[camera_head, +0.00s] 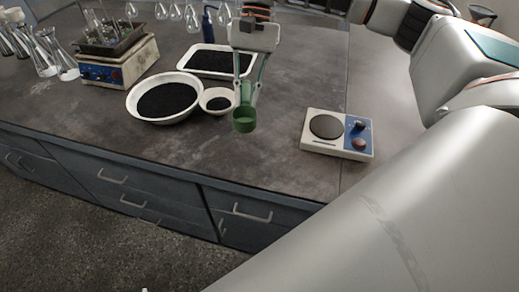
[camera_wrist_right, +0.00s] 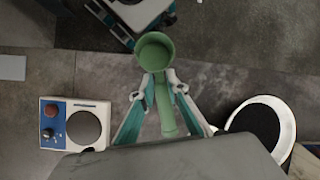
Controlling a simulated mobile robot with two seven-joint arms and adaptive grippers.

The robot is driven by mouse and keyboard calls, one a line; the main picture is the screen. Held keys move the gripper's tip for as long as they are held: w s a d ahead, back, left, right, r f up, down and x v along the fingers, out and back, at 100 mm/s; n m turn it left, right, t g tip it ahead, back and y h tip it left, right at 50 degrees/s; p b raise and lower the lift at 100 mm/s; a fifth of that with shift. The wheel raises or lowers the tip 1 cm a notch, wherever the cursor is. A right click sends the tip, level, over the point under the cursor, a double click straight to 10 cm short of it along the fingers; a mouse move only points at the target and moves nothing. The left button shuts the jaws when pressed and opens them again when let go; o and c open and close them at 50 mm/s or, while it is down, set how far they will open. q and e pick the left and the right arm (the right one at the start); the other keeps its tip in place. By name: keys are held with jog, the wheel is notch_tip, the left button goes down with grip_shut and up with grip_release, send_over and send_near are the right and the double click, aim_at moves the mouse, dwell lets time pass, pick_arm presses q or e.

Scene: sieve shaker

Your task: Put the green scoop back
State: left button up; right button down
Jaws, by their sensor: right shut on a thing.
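The green scoop (camera_head: 243,122) is in my right gripper (camera_head: 248,95), which is shut on its handle. The scoop hangs over the front part of the bench, right of and nearer than the small white bowl (camera_head: 217,101). In the right wrist view the scoop's round cup (camera_wrist_right: 155,50) extends beyond the fingertips (camera_wrist_right: 160,80), and its green handle (camera_wrist_right: 164,108) runs back between the fingers. No dark grains show in the cup there. My left gripper is in no view.
A large white bowl (camera_head: 134,109) and a white tray (camera_head: 183,58) hold black grains. A white device with a blue panel (camera_head: 357,130) stands right of the scoop. Glassware and a hotplate (camera_head: 118,72) stand at the left. Bare bench (camera_head: 285,100) lies between scoop and device.

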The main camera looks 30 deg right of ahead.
jog(key=w+d+r+m+t+b, duration=0.1)
jog(key=d+m, duration=0.2)
jog(key=d, duration=0.1)
jog(key=shift+y, duration=0.4)
notch_tip(320, 180, down, 15)
jog(key=shift+r, duration=0.2)
jog(key=shift+f, duration=2.5)
jog(key=shift+b, duration=0.3)
jog(key=c, duration=2)
grip_release()
jog(key=shift+f, duration=0.1)
jog(key=shift+o, duration=0.2)
